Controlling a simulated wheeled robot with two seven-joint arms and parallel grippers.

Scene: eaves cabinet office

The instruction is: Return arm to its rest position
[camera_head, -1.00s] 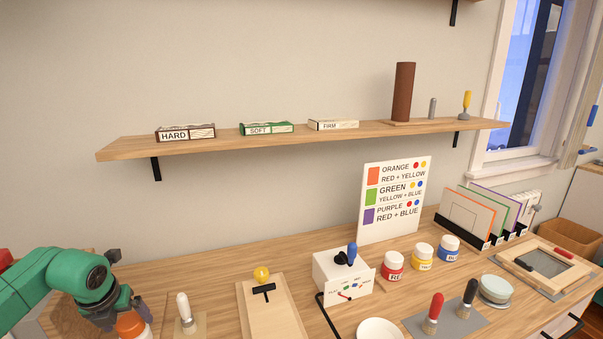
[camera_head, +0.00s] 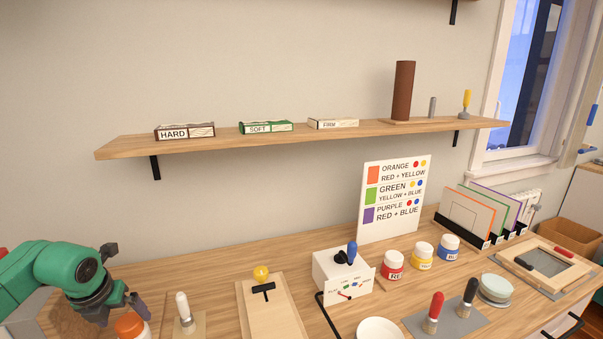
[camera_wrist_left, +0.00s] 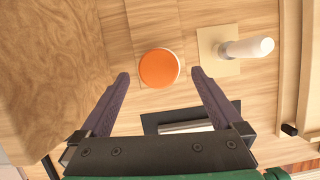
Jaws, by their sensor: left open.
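My left arm, green with dark joints, comes in from the left edge in the head view. Its left gripper (camera_head: 128,283) is open and empty above the near left part of the wooden desk. A jar with an orange lid (camera_head: 130,325) stands close by at the bottom of the head view. In the left wrist view the orange lid (camera_wrist_left: 159,68) shows between and beyond the two spread fingertips of the gripper (camera_wrist_left: 160,74), not gripped. My right gripper is not in view.
A white-handled tool (camera_head: 183,307) on a small wooden base stands right of the gripper. Further right are a wooden board with a yellow knob (camera_head: 261,272), a white control box (camera_head: 340,270) and paint jars. A shelf (camera_head: 300,138) runs along the wall above.

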